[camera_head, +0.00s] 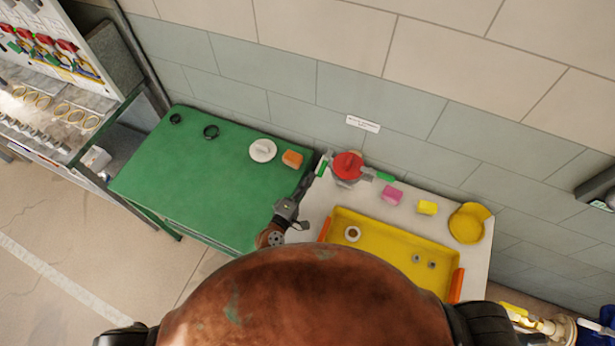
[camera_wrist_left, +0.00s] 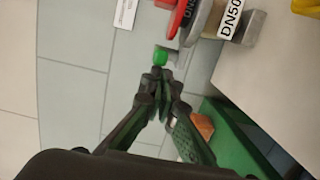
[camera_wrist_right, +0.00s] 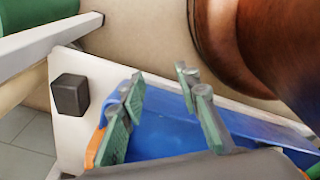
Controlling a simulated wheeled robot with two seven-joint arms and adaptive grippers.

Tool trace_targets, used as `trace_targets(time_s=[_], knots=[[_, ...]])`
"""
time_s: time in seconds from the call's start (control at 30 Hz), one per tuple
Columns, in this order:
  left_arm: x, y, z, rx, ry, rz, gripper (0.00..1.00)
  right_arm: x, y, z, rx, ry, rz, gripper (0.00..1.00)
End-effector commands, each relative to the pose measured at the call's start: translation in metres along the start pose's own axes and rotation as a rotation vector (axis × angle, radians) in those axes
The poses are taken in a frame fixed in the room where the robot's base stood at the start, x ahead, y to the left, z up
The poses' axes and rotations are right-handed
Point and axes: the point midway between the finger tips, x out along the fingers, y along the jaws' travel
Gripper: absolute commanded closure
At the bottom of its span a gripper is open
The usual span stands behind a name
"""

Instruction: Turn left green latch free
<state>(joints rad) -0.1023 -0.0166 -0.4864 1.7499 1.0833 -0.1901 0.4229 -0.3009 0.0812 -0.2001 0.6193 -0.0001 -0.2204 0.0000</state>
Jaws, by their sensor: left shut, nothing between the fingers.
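The valve has a red round top (camera_head: 347,165) on a grey body and stands at the white table's back left. Its left green latch (camera_head: 322,167) sticks out left; the right green latch (camera_head: 384,176) sticks out right. In the left wrist view a green latch end (camera_wrist_left: 160,56) lies just past my fingertips, beside the grey body with a DN50 label (camera_wrist_left: 229,18). My left gripper (camera_wrist_left: 160,74) is shut and empty; I cannot tell if it touches the latch. It also shows in the head view (camera_head: 311,180). My right gripper (camera_wrist_right: 163,82) is open and empty, away from the valve.
A pink block (camera_head: 391,195), a yellow block (camera_head: 427,207) and a yellow round container (camera_head: 468,224) stand right of the valve. A yellow tray (camera_head: 385,237) lies in front. The green table (camera_head: 190,180) is left, with an orange block (camera_head: 292,158) near the latch.

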Motion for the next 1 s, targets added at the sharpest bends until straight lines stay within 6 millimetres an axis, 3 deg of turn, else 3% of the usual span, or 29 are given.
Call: trace_targets(time_s=[0.03,0.13,0.67,0.87,1.0], knots=[[0.001,-0.002,0.011,-0.006,-0.019,-0.005,1.00,0.000,0.000,0.000,0.000,0.001,0.000,0.70],[0.001,-0.002,0.015,-0.007,-0.023,-0.006,1.00,-0.001,0.001,-0.001,0.000,0.001,0.000,0.70],[0.001,-0.003,0.018,-0.012,-0.023,-0.007,1.00,-0.001,0.000,-0.002,0.000,0.002,0.000,0.70],[-0.003,-0.004,0.005,-0.010,-0.019,-0.007,1.00,0.002,0.000,-0.001,0.000,0.002,0.000,0.70],[-0.009,-0.005,-0.021,-0.006,-0.009,-0.005,1.00,0.007,-0.001,0.000,0.000,0.001,-0.001,0.70]])
